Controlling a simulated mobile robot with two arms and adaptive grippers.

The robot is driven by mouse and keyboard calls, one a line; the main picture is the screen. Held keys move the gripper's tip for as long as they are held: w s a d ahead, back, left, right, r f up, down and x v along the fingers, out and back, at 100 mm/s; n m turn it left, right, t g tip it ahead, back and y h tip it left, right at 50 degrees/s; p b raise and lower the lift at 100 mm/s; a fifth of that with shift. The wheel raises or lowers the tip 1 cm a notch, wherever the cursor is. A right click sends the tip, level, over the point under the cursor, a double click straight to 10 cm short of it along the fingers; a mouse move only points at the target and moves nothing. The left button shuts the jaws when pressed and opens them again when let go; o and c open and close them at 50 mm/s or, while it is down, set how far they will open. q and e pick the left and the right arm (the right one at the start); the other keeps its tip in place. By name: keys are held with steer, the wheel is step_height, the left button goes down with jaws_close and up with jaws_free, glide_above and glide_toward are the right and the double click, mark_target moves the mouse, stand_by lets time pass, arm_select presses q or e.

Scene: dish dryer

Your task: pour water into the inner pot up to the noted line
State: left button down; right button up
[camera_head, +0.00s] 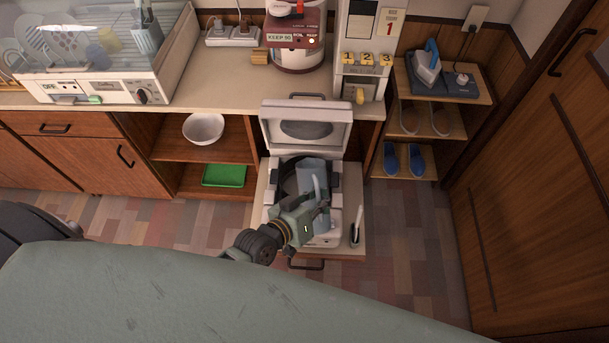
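A white cooker (329,240) stands on a pull-out shelf with its lid (307,128) tipped up and open. The dark inner pot (288,184) sits inside it, partly hidden by a translucent bluish jug (311,172) and my arm. My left gripper (322,205) reaches in from below and appears shut on the jug's handle, holding the jug over the pot. The jug looks tilted, but how far is unclear. The noted line and any water level in the pot cannot be made out. My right gripper is not in view.
A dispenser (365,43) and a red-and-white appliance (299,52) stand on the counter above. A paddle in a holder (356,228) is right of the cooker. A dish dryer (110,92) is at left. A wooden door (540,190) closes the right side.

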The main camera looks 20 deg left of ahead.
arm_select(q)
steer(key=shift+w+a, duration=0.1)
steer(key=shift+w, duration=0.15)
steer(key=shift+w+a+f+n+g, duration=0.1)
steer(key=shift+w+n+g, duration=0.1)
steer(key=shift+n+g, duration=0.2)
steer(key=shift+w+f+n+g+h, duration=0.2)
steer(key=shift+n+g+h, duration=0.1)
steer(key=shift+g, duration=0.1)
stand_by(0.5)
steer(key=shift+w+a+f+n+g+b, duration=0.2)
steer(key=shift+w+f+n+g, duration=0.1)
steer(key=shift+f+g, duration=0.15)
steer(key=shift+w+a+f+n+g+b, duration=0.1)
steer(key=shift+w+a+f+n+g, duration=0.1)
steer(key=shift+f+n+g, duration=0.2)
stand_by(2.9)
